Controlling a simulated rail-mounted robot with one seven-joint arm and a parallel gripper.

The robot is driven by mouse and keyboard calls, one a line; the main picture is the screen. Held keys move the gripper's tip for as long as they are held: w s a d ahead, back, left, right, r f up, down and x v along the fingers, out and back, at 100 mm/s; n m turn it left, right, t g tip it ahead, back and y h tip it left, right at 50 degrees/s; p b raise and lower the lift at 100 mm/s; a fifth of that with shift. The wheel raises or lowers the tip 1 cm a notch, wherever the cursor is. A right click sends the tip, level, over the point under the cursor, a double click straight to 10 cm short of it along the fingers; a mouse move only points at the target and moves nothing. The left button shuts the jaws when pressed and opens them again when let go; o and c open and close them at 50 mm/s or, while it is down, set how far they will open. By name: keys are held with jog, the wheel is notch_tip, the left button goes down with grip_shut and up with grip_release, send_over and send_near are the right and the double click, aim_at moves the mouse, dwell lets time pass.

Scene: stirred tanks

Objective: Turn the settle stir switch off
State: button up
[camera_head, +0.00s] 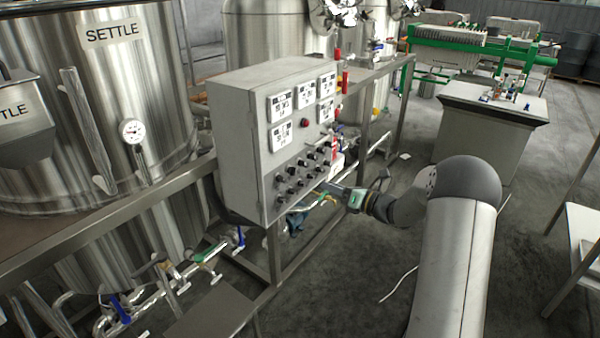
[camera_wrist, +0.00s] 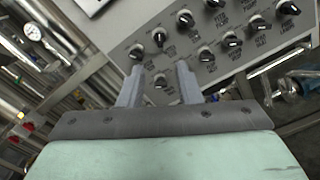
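A grey control box (camera_head: 240,150) carries rows of black rotary switches (camera_head: 291,180) low on its front face. Their labels are too small to read, so I cannot tell which one is the settle stir switch. My gripper (camera_head: 330,187) is at the lower right of this switch area. In the wrist view my gripper (camera_wrist: 160,67) is open, its two fingers apart and pointing at the panel. One black switch (camera_wrist: 161,82) shows between the fingers, and another (camera_wrist: 136,52) is just beyond the left fingertip. I cannot tell whether a finger touches the panel. Nothing is held.
Square white meters (camera_head: 280,106) and a red button (camera_head: 305,122) are above the switches. A metal frame rail (camera_head: 110,215) runs beside the steel settle tank (camera_head: 115,90). Pipes with valves (camera_head: 205,255) lie below the box. Grey floor (camera_head: 345,280) is open in front.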

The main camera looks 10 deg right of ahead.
aim_at(292, 171)
jog(key=p+x, duration=0.2)
jog(key=x, duration=1)
jog(key=shift+w+a, duration=0.15)
jog(key=shift+a, duration=0.15)
grip_shut()
